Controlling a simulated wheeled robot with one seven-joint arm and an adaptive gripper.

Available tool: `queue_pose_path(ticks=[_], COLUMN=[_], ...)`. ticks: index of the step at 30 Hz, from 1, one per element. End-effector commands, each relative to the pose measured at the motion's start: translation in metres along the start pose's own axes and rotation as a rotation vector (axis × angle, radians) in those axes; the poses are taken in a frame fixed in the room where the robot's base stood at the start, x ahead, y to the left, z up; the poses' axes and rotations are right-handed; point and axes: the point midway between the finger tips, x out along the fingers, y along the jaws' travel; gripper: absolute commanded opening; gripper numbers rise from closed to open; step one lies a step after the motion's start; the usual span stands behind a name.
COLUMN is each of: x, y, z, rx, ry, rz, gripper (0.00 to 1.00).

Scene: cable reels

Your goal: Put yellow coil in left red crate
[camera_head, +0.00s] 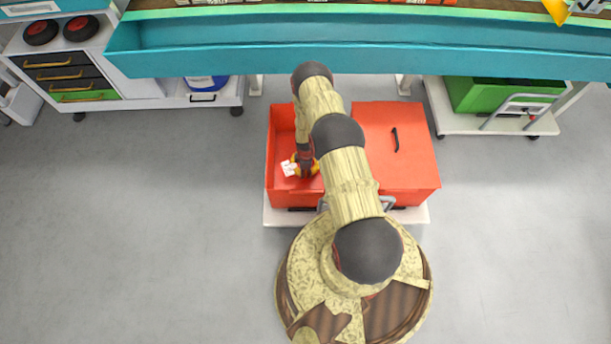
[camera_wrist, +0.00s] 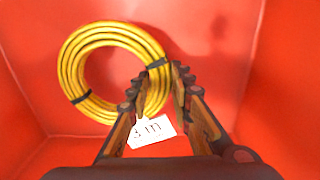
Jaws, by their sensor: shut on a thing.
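The yellow coil is a bundled ring with black ties and a white tag reading "3 m"; it shows in the wrist view (camera_wrist: 70,68) and partly in the head view (camera_head: 315,167). It is inside the open left red crate (camera_head: 282,130), whose red walls and floor surround it in the wrist view (camera_wrist: 35,150). My gripper (camera_wrist: 166,78) is shut on the coil's right side. In the head view my gripper (camera_head: 305,165) reaches down into the crate, and my arm hides part of the crate and coil. I cannot tell whether the coil touches the floor.
A closed red lid (camera_head: 410,165) with a black handle covers the right side. A teal shelf (camera_head: 400,45) spans the back above the crates. A green crate (camera_head: 500,95) on a cart stands at right, a drawer cabinet (camera_head: 70,78) at left. Grey floor is clear on both sides.

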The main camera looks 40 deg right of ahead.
Motion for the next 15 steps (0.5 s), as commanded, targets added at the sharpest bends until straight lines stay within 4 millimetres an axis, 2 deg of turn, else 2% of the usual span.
queue_pose_path(ticks=[7, 15], x=[0.033, 0.034], y=[-0.001, 0.001], z=[0.000, 0.000], rx=[0.000, 0.000], ry=[0.000, 0.000], rz=[-0.001, 0.002], gripper=[0.00, 0.00])
